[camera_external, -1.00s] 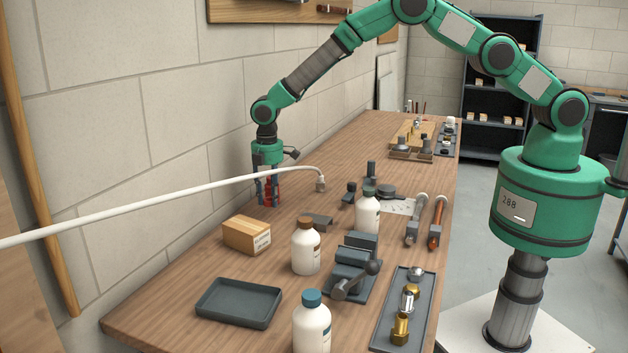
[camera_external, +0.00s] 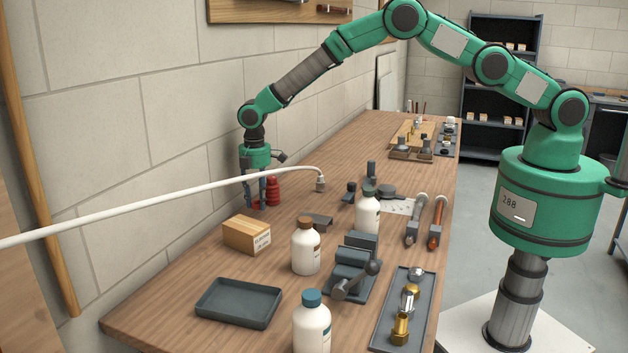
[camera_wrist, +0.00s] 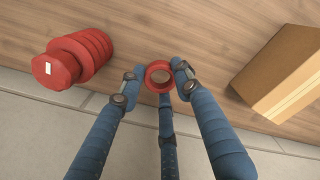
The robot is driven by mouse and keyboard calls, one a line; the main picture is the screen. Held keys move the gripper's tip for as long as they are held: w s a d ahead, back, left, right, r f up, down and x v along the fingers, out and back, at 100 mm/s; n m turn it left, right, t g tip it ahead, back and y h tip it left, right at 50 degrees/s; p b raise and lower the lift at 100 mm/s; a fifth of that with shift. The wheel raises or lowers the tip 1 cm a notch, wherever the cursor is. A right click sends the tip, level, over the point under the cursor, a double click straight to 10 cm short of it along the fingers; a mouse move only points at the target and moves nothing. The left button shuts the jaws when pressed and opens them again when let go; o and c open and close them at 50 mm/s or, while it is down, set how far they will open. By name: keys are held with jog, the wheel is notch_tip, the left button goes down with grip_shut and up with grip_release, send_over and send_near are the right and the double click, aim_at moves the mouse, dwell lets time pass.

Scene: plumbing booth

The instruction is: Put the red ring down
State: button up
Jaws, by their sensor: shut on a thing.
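My gripper (camera_wrist: 159,80) has its blue fingers closed around the small red ring (camera_wrist: 159,64), its hole facing the camera. In the outside view my gripper (camera_external: 257,203) points down near the wall edge of the bench, and only a bit of red shows low between its fingers. The ring is close to the tabletop; I cannot tell whether it touches. A red stepped stack (camera_wrist: 82,55) of rings stands apart from the fingers, left of them in the wrist view. It stands just right of my gripper in the outside view (camera_external: 273,191).
A cardboard box (camera_wrist: 285,75) is right of my gripper in the wrist view and in front of it outside (camera_external: 246,235). A white hose (camera_external: 150,204) crosses before my gripper. Bottles, a vise (camera_external: 352,268) and a dark tray (camera_external: 238,303) stand nearer the camera.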

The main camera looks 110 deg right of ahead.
aim_at(259, 216)
jog(key=shift+f, duration=1.35)
jog(key=shift+f, duration=0.2)
jog(key=o, duration=0.9)
jog(key=shift+c, duration=0.2)
jog(key=shift+r, duration=0.1)
notch_tip(259, 216, up, 12)
jog(key=shift+r, duration=0.1)
